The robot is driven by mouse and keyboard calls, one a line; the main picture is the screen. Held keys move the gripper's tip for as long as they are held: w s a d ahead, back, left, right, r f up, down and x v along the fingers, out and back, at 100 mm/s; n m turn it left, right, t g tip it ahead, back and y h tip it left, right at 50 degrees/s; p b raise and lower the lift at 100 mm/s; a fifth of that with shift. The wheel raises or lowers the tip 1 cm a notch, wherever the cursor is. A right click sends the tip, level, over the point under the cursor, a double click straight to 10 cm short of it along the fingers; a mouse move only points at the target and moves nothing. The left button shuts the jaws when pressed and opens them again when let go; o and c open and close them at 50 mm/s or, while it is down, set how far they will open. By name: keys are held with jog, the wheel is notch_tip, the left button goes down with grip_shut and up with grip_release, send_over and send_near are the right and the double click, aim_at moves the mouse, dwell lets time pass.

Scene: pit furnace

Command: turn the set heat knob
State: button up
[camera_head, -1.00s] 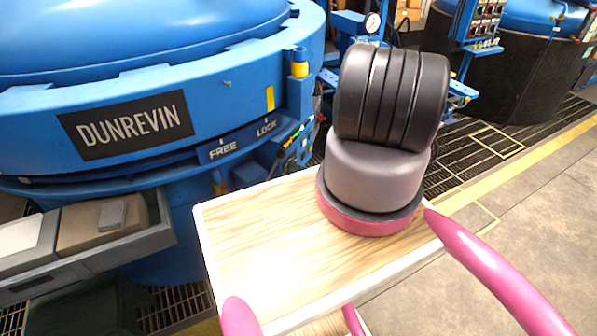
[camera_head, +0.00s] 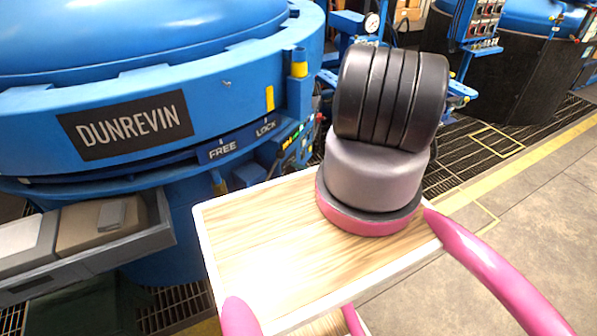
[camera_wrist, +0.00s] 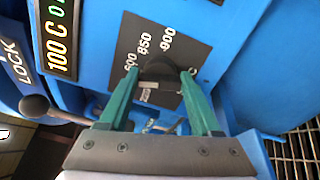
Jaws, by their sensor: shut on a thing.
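The set heat knob (camera_wrist: 160,70) is a dark round knob on a dark dial plate (camera_wrist: 185,45) with printed numbers, fixed to a blue panel in the wrist view. My gripper (camera_wrist: 158,80) has two green fingers, one on each side of the knob, and is shut on it. The knob's pointer mark cannot be made out clearly.
A display reading 100 C (camera_wrist: 60,35) and a LOCK label (camera_wrist: 15,60) are left of the dial. A lever with a round dark end (camera_wrist: 35,106) is close to my gripper. The blue DUNREVIN furnace (camera_head: 130,120) and a grey tray (camera_head: 110,245) stand at left.

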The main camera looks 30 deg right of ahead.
jog(key=m, duration=1)
jog(key=shift+s+f+m, duration=0.1)
jog(key=shift+f+m, duration=0.15)
jog(key=shift+m, duration=0.15)
dwell(0.4)
jog(key=o, duration=1.4)
jog(key=v, duration=1)
jog(key=shift+s+d, duration=0.25)
jog(key=shift+s, duration=0.1)
